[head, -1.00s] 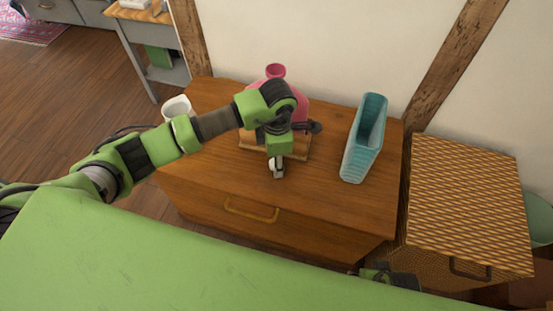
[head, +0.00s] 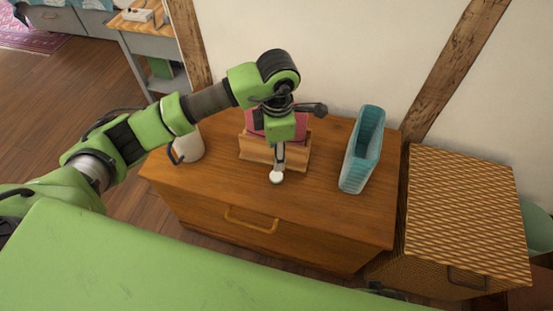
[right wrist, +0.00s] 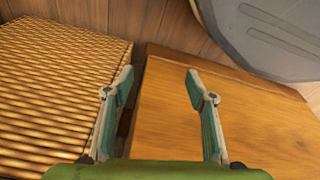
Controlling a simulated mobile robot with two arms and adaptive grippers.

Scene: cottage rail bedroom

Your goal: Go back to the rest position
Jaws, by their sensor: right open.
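My left gripper (head: 278,170) points down over the front of the wooden dresser top (head: 325,185), before a small wooden box (head: 260,152). A small white round thing (head: 276,178) shows at its tip. I cannot tell whether it is held or part of the gripper, nor whether the jaws are open. My right gripper (right wrist: 160,85) is open and empty in the right wrist view, above the gap between the woven chest (right wrist: 55,85) and the dresser (right wrist: 230,120). In the head view only a sliver of the right arm shows at the bottom edge.
A pink object (head: 259,124) shows behind my left arm at the wooden box. A white mug (head: 190,148) stands at the dresser's left, partly hidden. A ribbed teal container (head: 362,150) stands to the right. The woven chest (head: 465,205) stands beside the dresser. A green surface (head: 130,260) fills the foreground.

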